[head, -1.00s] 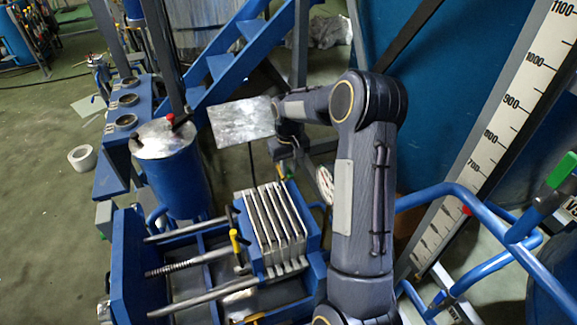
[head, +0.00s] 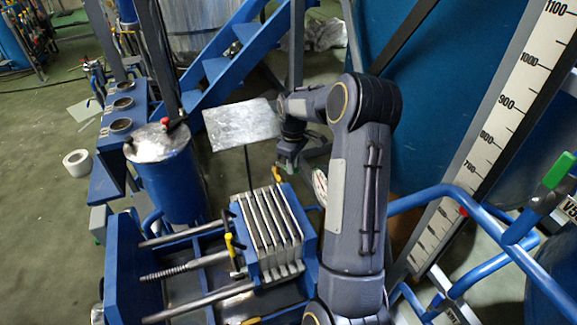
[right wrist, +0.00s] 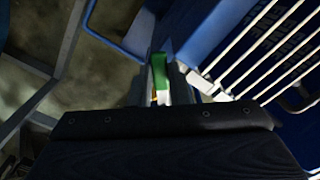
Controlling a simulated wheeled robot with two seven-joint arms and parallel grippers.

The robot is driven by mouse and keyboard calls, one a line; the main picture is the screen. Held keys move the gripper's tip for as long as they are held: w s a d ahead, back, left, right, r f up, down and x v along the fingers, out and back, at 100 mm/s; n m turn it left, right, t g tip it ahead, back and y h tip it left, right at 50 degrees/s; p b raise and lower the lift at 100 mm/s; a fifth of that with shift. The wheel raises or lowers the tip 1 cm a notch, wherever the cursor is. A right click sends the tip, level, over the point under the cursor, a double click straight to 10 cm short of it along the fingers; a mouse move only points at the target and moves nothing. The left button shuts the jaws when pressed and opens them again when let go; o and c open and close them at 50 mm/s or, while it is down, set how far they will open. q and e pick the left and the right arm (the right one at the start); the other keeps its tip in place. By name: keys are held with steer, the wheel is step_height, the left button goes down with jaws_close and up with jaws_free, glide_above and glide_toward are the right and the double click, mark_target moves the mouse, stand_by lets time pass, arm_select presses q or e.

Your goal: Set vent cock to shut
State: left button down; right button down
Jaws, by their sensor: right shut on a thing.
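A green handle (right wrist: 160,72) stands between the fingers of my right gripper (right wrist: 164,86) in the right wrist view. I take it for the vent cock's handle; its label does not show. My right gripper is shut on it. The valve body below is mostly hidden by the fingers and wrist. In the head view my right gripper (head: 288,158) points down behind the filter-press plates, and its fingertips are too small to make out. My left gripper is not in view.
White plates (head: 270,230) in a blue press frame (head: 125,255) stand in front. A blue pot (head: 170,180) and a metal sheet (head: 241,124) stand to the left. A blue pipe rail (head: 430,195) with another green-handled valve (head: 559,170) and a scale board (head: 510,110) are at right.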

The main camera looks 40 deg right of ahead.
steer(key=shift+w+d+n+p, duration=0.25)
steer(key=shift+w+d+n, duration=0.3)
steer(key=shift+n, duration=1.1)
steer(key=shift+w+d+n+p, duration=0.25)
steer(key=shift+w+d+n, duration=0.3)
steer(key=shift+n, duration=1.05)
steer(key=shift+w+d+n+p, duration=0.25)
steer(key=shift+w+d+n, duration=0.3)
steer(key=shift+n, duration=1.1)
steer(key=shift+r, duration=0.1)
steer(key=c, duration=1.4)
jaws_free()
steer(key=shift+o, duration=0.2)
step_height(320, 180, up, 8)
steer(key=b, duration=0.1)
